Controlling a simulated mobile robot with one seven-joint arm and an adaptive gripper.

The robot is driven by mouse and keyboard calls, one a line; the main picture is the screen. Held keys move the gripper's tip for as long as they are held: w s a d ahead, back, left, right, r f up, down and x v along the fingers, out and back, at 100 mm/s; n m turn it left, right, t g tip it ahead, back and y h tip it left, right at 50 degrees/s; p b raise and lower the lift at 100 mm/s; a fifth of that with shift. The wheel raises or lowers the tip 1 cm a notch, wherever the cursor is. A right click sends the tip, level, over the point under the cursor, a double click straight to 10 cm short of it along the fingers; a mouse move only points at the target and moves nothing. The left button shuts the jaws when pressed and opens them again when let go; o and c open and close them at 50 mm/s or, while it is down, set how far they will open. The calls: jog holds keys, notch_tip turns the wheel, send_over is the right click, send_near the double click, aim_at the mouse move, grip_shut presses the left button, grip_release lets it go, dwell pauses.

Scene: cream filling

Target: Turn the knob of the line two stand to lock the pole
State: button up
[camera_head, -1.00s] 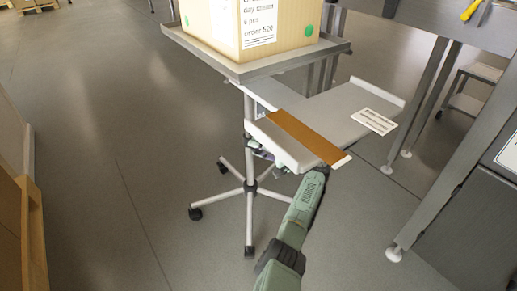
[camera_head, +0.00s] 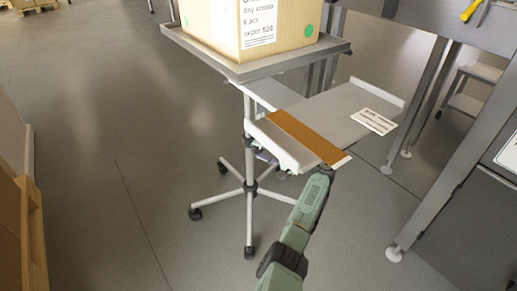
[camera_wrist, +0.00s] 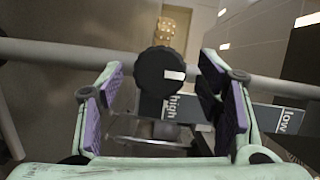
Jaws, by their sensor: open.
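The stand has an upright grey pole (camera_head: 249,110) on a wheeled star base, seen in the head view. In the wrist view the pole (camera_wrist: 60,52) runs across the picture. A round black knob (camera_wrist: 152,70) with a white mark sits at the pole, near dark plates lettered "high" (camera_wrist: 178,108) and "low" (camera_wrist: 288,121). My gripper (camera_wrist: 160,83) is open, its purple-padded fingers on either side of the knob with visible gaps. I cannot tell its exact depth to the knob. In the head view the shelf mostly hides my gripper (camera_head: 268,157).
A carton (camera_head: 248,25) stands on the stand's top tray (camera_head: 283,63). A grey shelf (camera_head: 348,107) with a brown strip (camera_head: 307,138) overhangs my wrist. A metal table's legs (camera_head: 458,165) stand at the right. Open floor lies to the left.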

jog(key=v, duration=1)
jog(key=shift+s, duration=0.1)
